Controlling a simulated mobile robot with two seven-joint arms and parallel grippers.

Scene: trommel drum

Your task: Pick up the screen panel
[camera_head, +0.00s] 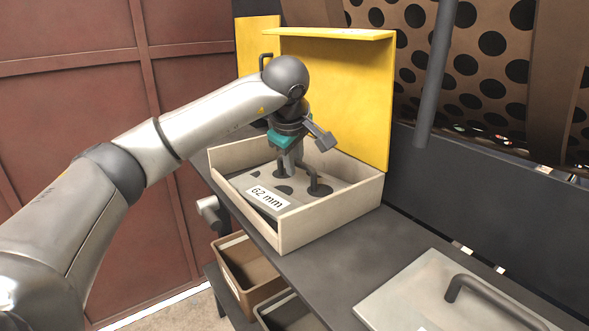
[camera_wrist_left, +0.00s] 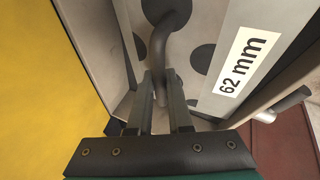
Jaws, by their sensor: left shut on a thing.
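The screen panel (camera_head: 272,203) is a grey plate with large dark round holes, a dark bent handle and a white "62 mm" label. In the head view it lies inside a pale open box (camera_head: 333,213) on the dark bench. In the left wrist view the panel (camera_wrist_left: 215,20) shows close up. My left gripper (camera_head: 290,166) reaches down into the box from above. In the left wrist view its two fingers (camera_wrist_left: 161,103) are shut on the panel's handle (camera_wrist_left: 158,50). The gripper partly hides the panel's far part in the head view. My right gripper is not in view.
A yellow upright board (camera_head: 345,85) stands behind the box. A perforated drum (camera_head: 480,60) is at the back right, with a dark vertical bar (camera_head: 435,75) before it. A grey plate with a handle (camera_head: 430,295) lies front right. Brown bins (camera_head: 250,265) sit below the bench.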

